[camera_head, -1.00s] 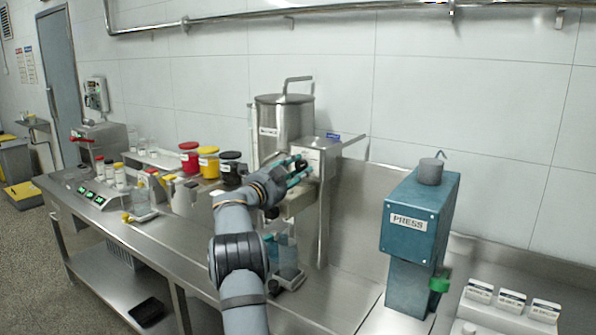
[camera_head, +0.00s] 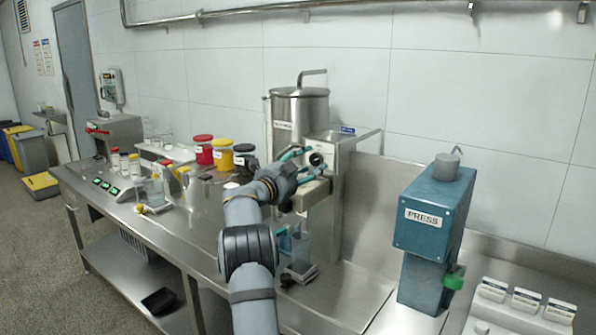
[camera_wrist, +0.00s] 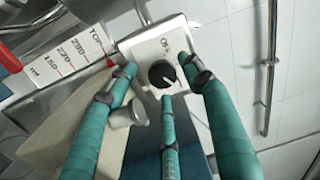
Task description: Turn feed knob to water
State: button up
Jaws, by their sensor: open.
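A round black knob (camera_wrist: 162,73) with a pale pointer mark sits on a light panel (camera_wrist: 150,42) on the front of the steel mill. A label above it is partly cut off and hard to read. In the head view the knob (camera_head: 316,159) shows at the mill's upper front. My gripper (camera_wrist: 162,80) has teal fingers and is open in front of the knob. Two fingers lie on either side of it and one below. The fingers look apart from the knob, though contact is hard to judge. In the head view my gripper (camera_head: 309,160) reaches the panel from the left.
A marked scale plate (camera_wrist: 75,55) and a silver round knob (camera_wrist: 127,112) lie close left of the fingers. A steel tank (camera_head: 299,115) stands behind. A blue press (camera_head: 435,215) stands right. Red (camera_head: 203,150), yellow (camera_head: 222,154) and black-lidded jars stand left.

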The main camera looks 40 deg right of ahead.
jog(key=v, duration=1.1)
jog(key=x, duration=1.2)
jog(key=shift+d, duration=0.15)
